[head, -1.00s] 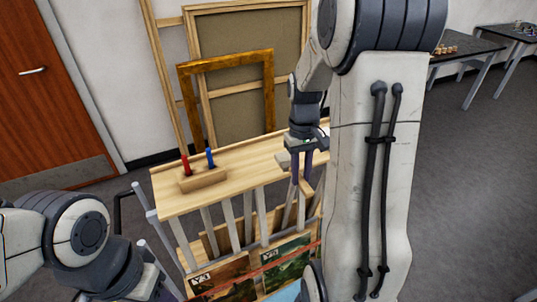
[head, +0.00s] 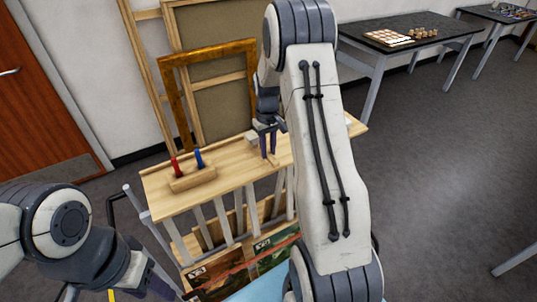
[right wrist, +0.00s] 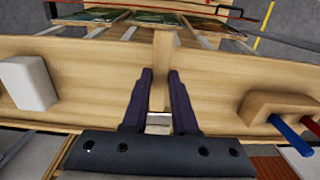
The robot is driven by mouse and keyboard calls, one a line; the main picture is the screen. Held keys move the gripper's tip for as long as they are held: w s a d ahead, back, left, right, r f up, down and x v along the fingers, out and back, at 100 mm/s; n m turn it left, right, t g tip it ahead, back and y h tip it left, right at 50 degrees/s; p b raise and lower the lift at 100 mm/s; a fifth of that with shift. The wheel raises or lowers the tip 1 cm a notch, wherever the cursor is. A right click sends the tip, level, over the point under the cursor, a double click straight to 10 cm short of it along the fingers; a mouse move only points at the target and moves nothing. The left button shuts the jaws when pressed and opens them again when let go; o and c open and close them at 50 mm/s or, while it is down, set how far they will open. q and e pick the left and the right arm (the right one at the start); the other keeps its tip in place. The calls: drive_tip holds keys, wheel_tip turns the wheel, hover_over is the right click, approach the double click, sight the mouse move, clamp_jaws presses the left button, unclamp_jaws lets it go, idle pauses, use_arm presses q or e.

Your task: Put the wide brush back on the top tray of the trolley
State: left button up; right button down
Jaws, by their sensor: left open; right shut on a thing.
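The trolley's wooden top tray (head: 225,178) runs across the middle of the head view; its bare boards also fill the right wrist view (right wrist: 90,75). My right gripper (head: 269,155) is over the tray, right of the block with the red and blue handles. It is shut on the wide brush, whose wooden part (right wrist: 162,65) and pale metal band (right wrist: 158,122) show between the fingers (right wrist: 158,100). In the head view, the brush is mostly hidden by the fingers. I cannot tell whether it touches the tray. My left gripper (head: 155,283) is open, low at the left, away from the tray.
A wooden holder (head: 192,181) with red and blue handles stands on the tray's left. A white block (right wrist: 27,82) lies toward the tray's other end. Paintings (head: 275,243) stand in slots below. Frames lean behind. Bare tray lies between holder and gripper.

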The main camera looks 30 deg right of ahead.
sight(268, 153)
wheel_tip(268, 153, down, 2)
drive_tip(key=shift+s+f+p, duration=0.1)
drive_tip(key=shift+f+p, duration=0.15)
drive_tip(key=shift+p, duration=0.35)
drive_tip(key=shift+f, duration=0.45)
drive_tip(key=c, duration=0.7)
unclamp_jaws()
drive_tip(key=shift+r, duration=0.1)
